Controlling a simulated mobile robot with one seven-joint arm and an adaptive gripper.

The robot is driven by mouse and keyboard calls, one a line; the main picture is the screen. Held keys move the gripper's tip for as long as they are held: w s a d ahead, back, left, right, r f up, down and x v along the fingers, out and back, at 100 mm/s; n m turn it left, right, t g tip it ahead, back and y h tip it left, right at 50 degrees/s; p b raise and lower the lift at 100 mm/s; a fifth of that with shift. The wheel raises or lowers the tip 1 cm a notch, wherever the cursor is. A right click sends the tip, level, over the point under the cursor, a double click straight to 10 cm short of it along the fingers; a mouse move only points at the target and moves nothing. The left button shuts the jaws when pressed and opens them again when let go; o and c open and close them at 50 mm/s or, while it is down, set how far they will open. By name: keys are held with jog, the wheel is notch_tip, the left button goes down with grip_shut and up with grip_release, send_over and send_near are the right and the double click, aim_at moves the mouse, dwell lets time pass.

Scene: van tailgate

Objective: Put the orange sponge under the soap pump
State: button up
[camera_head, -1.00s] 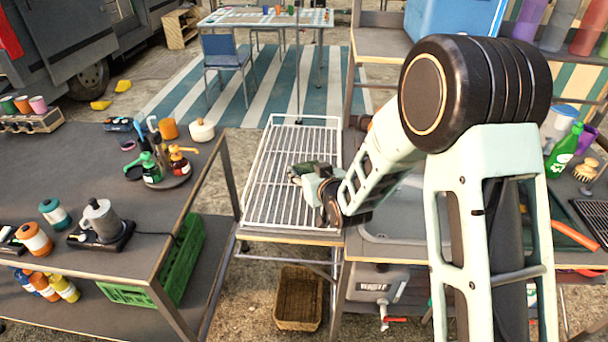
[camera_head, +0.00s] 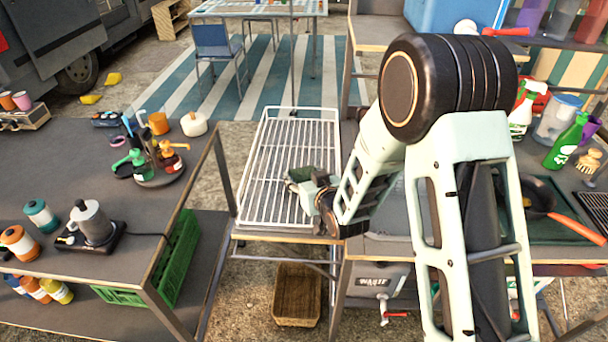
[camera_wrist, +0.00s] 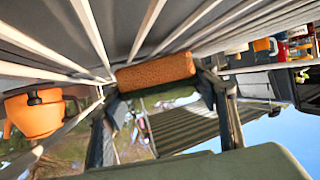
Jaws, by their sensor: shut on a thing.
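The orange sponge (camera_wrist: 155,72) is a brown-orange block between the fingers of my gripper in the wrist view. My gripper (camera_wrist: 160,85) is shut on it, close to white wire bars. In the head view, my gripper (camera_head: 308,182) is over the front right part of the white wire rack (camera_head: 262,150), and the sponge is hidden there. On a round dark tray (camera_head: 160,179) on the left table stand a green pump bottle (camera_head: 138,162) and a reddish bottle with an orange pump top (camera_head: 170,157). I cannot tell which one is the soap pump.
A moka pot (camera_head: 90,222) and a white lidded pot (camera_head: 194,124) stand on the left table (camera_head: 70,165). A green crate (camera_head: 178,255) is below. On the right counter are a green bottle (camera_head: 567,142) and a dark pan (camera_head: 538,195). The rack's left part is clear.

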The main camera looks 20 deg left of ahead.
jog(key=o, duration=0.7)
jog(key=shift+f, duration=0.1)
